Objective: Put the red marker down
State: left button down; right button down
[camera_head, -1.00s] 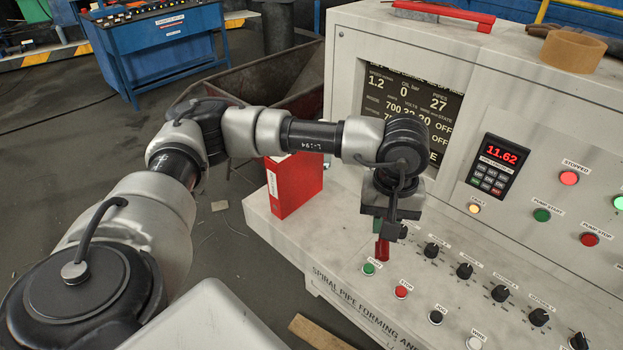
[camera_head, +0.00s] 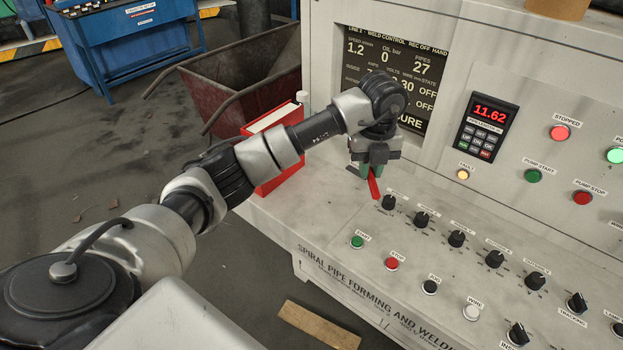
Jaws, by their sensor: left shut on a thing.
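My left gripper (camera_head: 371,168) hangs above the back of the control console's sloping panel, just below the display screen. I cannot tell whether that end touches the panel. The upper part of the marker is hidden by the fingers. My right gripper is not in view.
The grey console (camera_head: 300,215) carries a row of black knobs (camera_head: 456,239) right of the marker. A green start button (camera_head: 357,242) and a red stop button (camera_head: 392,263) lie nearer. A red binder (camera_head: 272,140) stands at the panel's left end, behind my arm.

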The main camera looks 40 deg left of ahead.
pick_arm(q)
jog(key=n, duration=0.1)
jog(key=f+n, duration=0.1)
jog(key=n, duration=0.1)
jog(key=f+n, duration=0.1)
jog(key=shift+w+a, duration=0.15)
jog(key=shift+a, duration=0.25)
jog(key=p, duration=0.3)
send_over(311, 212)
jog(key=shift+n, duration=0.4)
notch_tip(311, 212, down, 7)
jog(key=shift+w+d+r, duration=0.1)
jog(key=shift+d+r, duration=0.05)
jog(key=shift+r, duration=0.05)
jog(key=shift+f, duration=0.2)
notch_tip(311, 212, down, 3)
jog(key=shift+f+p, duration=0.15)
jog(key=shift+p, duration=0.25)
jog(key=shift+f, duration=0.25)
jog(key=shift+f, duration=0.1)
